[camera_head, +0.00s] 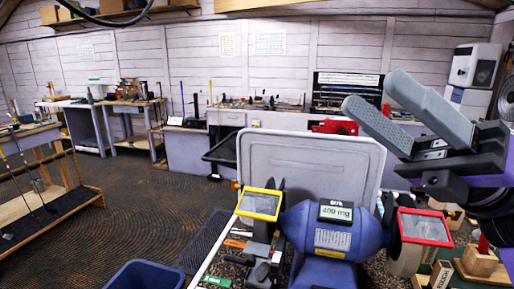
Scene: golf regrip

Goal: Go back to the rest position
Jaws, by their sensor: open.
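My gripper (376,107) is at the right of the head view, raised above the bench. Its two grey fingers point up and to the left, apart from each other, with nothing between them. The dark wrist and purple arm link behind it run off the right edge. The gripper is above the right side of a blue bench grinder (325,228) and does not appear to touch it.
The grinder has a display reading 400 and eye shields, yellow-framed (259,204) and red-framed (425,227). A grey upright panel (300,160) stands behind it. Wooden blocks (480,262) lie right. A blue bin (146,275) stands at lower left. A club rack (50,205) stands left; open floor lies between.

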